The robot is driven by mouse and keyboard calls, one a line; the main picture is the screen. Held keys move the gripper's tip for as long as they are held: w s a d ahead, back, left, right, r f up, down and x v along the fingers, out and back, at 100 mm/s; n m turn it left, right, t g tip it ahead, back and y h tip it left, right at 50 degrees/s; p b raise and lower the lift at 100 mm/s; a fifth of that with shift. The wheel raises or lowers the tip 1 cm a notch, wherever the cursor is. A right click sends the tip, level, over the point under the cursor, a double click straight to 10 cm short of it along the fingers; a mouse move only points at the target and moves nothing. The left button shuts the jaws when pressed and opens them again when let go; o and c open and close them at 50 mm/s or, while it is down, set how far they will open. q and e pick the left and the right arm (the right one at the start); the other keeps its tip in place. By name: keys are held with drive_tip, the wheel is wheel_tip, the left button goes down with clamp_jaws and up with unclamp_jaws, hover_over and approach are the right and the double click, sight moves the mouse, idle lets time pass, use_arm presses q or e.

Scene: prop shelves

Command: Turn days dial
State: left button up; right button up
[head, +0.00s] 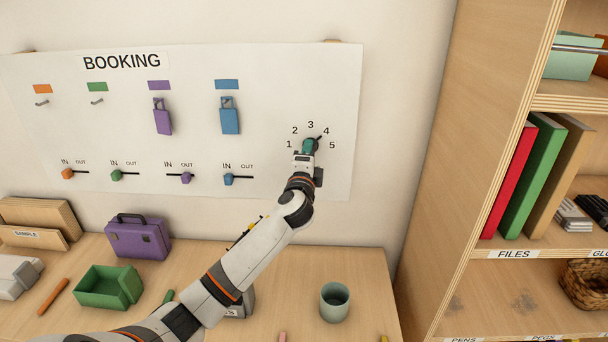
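The days dial (310,146) is a small teal knob on the right part of the white BOOKING board (270,120), with the numbers 1 to 5 in an arc around it. A short dark pointer shows at its upper right, toward the 4. My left gripper (307,149) is at the dial, with its fingers around the teal knob, and partly hides it. My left arm reaches up to it from the lower left. My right gripper is not in view.
Purple (162,117) and blue (230,116) tags hang on the board above several IN/OUT sliders. The desk below holds a purple case (138,240), a green bin (108,288) and a grey-green cup (334,302). A wooden shelf (460,150) stands at the right.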

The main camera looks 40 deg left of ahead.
use_arm(q)
drive_tip(key=b+v, duration=0.2)
drive_tip(key=v, duration=0.7)
